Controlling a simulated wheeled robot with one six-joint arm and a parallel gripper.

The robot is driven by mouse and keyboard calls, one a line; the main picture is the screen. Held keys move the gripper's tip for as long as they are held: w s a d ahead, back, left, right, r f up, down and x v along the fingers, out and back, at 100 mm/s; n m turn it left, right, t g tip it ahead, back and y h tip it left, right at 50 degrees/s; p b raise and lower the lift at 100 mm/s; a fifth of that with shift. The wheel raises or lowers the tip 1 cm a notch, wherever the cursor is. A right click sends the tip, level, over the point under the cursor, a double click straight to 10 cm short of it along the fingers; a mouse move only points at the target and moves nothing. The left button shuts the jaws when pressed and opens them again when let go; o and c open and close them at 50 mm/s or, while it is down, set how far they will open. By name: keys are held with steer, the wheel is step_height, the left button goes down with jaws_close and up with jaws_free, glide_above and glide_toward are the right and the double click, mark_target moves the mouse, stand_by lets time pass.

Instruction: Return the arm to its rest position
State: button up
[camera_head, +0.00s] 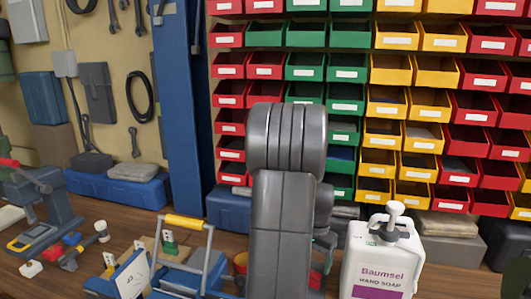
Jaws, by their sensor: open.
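My arm (285,210) rises in the middle of the head view as thick grey links, with a rounded joint at the top. It stands in front of the workbench and the bin rack. A darker grey part shows just right of the arm, low down, and I cannot tell what it is. I cannot make out my gripper's fingers; they are hidden behind the arm or out of the picture.
A wooden workbench (455,283) holds a white hand soap bottle (383,262) close right of my arm. A blue post (178,110) and a rack of red, green and yellow bins (397,75) stand behind.

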step_height(320, 180, down, 4)
steer(key=shift+r, duration=0.15)
steer(key=shift+w+r, duration=0.1)
steer(key=shift+r, duration=1.65)
steer(key=shift+f, duration=0.1)
